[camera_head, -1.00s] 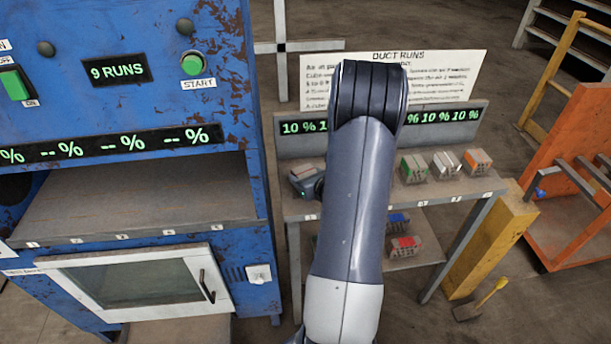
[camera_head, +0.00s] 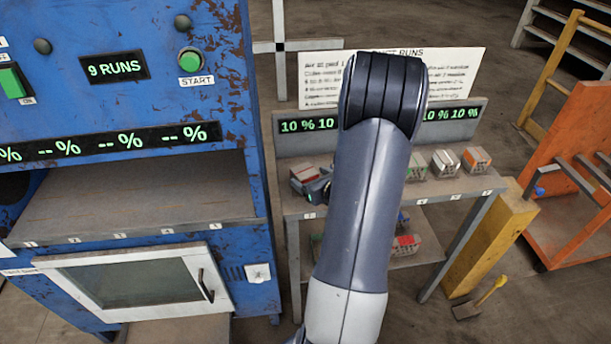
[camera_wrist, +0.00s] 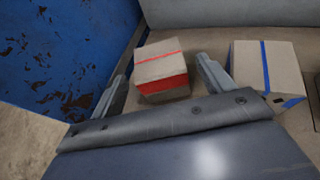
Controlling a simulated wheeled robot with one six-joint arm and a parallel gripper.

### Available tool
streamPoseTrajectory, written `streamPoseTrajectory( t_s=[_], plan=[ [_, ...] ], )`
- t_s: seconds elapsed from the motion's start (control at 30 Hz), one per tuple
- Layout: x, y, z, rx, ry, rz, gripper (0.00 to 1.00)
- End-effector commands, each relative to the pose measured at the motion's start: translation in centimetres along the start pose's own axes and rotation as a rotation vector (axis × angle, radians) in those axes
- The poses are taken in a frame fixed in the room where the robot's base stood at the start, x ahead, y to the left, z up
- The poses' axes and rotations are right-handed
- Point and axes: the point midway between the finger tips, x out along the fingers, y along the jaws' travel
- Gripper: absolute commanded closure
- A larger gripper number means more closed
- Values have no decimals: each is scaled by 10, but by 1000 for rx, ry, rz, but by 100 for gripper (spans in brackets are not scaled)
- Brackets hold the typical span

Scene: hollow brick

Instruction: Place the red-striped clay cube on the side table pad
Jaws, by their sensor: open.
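The red-striped clay cube (camera_head: 306,174), grey-tan with a red band, sits at the left end of the side table (camera_head: 455,187). In the wrist view the red-striped cube (camera_wrist: 160,72) lies between and slightly beyond the fingertips of my gripper (camera_wrist: 161,68). In the head view my gripper (camera_head: 318,191) is at the cube's near right side, partly hidden by my arm. The pad under the cube cannot be made out.
A blue-striped cube (camera_wrist: 265,72) stands close on the right. Several striped cubes, including an orange-striped one (camera_head: 477,159), stand farther right. A red-topped cube (camera_head: 405,245) is on the lower shelf. The blue machine (camera_head: 230,110) borders the table's left; a display panel (camera_head: 455,115) rises behind.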

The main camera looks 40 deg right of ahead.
Motion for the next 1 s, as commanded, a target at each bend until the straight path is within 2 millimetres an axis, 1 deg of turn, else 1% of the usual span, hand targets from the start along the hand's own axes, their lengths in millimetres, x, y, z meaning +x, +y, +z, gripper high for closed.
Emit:
streamPoseTrajectory(
  t_s=[0.03, 0.2, 0.3, 0.4, 0.6, 1.0],
  plan=[
    [-12, -2, 0, -1, -2, -5, 24],
    [-45, -1, 0, -1, -2, -5, 24],
    [-60, -1, 0, 0, -2, -4, 24],
    [-70, -1, 0, -1, -2, -3, 24],
    [-78, 0, 0, 0, 0, 0, 24],
    [-77, 0, -2, 0, 0, 1, 24]
  ],
)
